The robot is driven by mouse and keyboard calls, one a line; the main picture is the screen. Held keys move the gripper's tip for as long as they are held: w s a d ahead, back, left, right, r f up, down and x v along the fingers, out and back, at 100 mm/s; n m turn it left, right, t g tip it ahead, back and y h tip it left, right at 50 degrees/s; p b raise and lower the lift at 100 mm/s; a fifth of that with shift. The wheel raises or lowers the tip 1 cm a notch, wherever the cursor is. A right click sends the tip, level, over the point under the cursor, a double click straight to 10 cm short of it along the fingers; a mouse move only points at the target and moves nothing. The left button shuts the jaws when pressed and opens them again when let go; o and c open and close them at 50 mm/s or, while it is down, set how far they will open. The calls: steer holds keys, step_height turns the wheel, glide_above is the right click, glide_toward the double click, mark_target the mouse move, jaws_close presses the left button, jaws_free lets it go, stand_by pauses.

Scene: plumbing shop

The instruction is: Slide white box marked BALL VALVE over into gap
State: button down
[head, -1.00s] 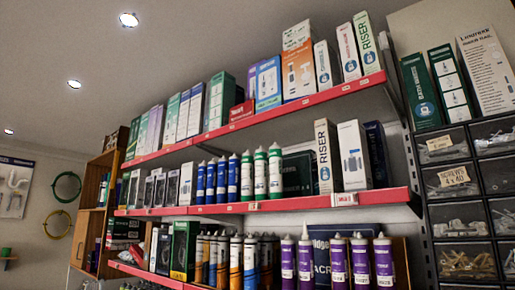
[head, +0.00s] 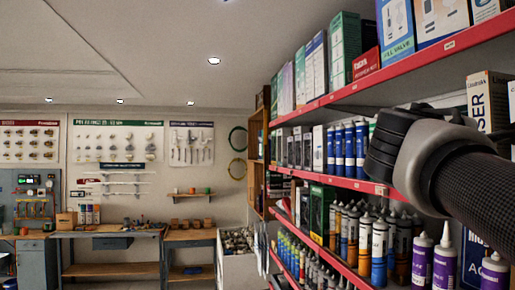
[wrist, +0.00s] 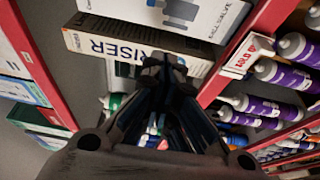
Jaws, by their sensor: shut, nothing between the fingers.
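The white box marked BALL VALVE (wrist: 185,14), with a valve picture, stands at the top of the wrist view. Next to it is a narrow cream box marked RISER (wrist: 135,42). My gripper (wrist: 163,66) is shut and empty, its tips overlapping the RISER box's lower edge; contact is unclear. Below that box, green-capped tubes show behind my fingers, with a dark space between. My fingers hide much of this space. In the head view my gripper (head: 388,138) is in front of the middle shelf, its fingertips not clear. The RISER box (head: 486,98) is partly behind my arm.
Red-edged shelves (head: 350,183) run along the right side. Blue tubes (head: 348,150) stand left of my gripper, and purple tubes (head: 420,262) on the shelf below. A blue-and-white box (head: 396,28) is above. A workbench (head: 110,233) is far left; the room's middle is open.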

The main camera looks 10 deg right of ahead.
steer(key=p+x, duration=0.1)
steer(key=x, duration=0.7)
steer(key=shift+d+p, duration=0.2)
steer(key=shift+p, duration=0.2)
